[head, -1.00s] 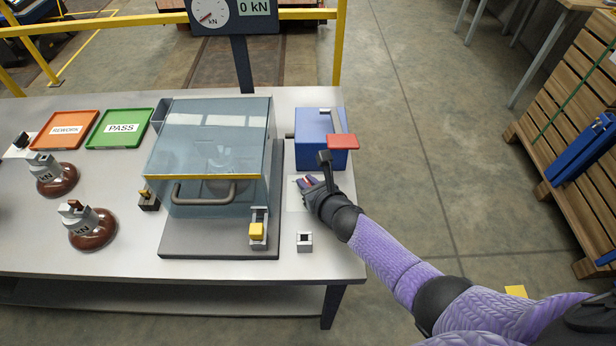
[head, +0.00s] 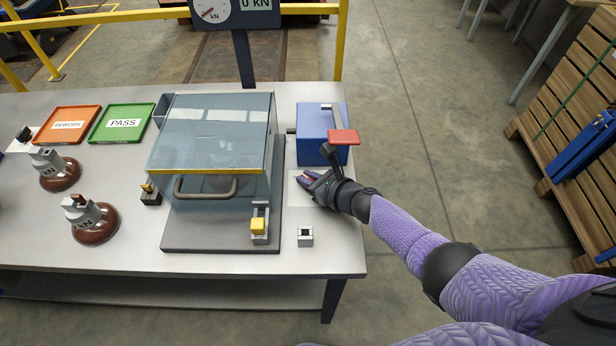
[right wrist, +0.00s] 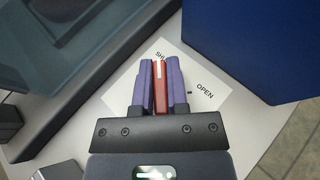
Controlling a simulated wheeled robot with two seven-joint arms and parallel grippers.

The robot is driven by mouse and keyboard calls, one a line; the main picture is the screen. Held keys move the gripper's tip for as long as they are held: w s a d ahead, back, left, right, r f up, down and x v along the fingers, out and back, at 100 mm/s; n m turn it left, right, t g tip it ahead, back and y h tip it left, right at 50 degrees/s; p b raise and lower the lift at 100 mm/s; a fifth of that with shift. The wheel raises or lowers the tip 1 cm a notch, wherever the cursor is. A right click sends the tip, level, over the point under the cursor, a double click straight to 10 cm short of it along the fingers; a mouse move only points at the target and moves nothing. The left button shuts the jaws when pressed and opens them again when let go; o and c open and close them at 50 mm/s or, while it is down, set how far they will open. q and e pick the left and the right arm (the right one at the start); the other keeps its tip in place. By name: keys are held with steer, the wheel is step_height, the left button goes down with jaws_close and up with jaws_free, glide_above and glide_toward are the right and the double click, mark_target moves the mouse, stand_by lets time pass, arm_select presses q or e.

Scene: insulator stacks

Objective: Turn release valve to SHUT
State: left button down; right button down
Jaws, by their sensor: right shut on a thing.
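The release valve's red handle (right wrist: 160,84) with a white line along its top is between the purple fingers of my right gripper (right wrist: 158,88) in the right wrist view. The SHUT word is partly covered by the fingers. In the head view my right gripper (head: 308,180) is shut on the valve, low over the label (head: 297,197), in front of the blue box (head: 313,132). The valve's base is hidden by the gripper. My left gripper is out of view.
A clear-covered chamber (head: 215,135) with a grey handle stands just left of the gripper. A small grey socket block (head: 305,236) stands in front. Insulators (head: 95,222) and trays (head: 122,123) are at left.

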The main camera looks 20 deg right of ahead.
steer(key=c, duration=0.6)
jaws_free()
steer(key=shift+c, duration=0.2)
steer(key=shift+s+d+r, duration=0.15)
steer(key=shift+s+r, duration=0.05)
steer(key=p+v, duration=0.5)
steer(key=v, duration=0.3)
steer(key=shift+s+d+r, duration=0.1)
steer(key=shift+s+d, duration=0.1)
steer(key=shift+s, duration=0.15)
steer(key=shift+s+d, duration=0.2)
steer(key=shift+s, duration=0.05)
steer(key=shift+a, duration=0.1)
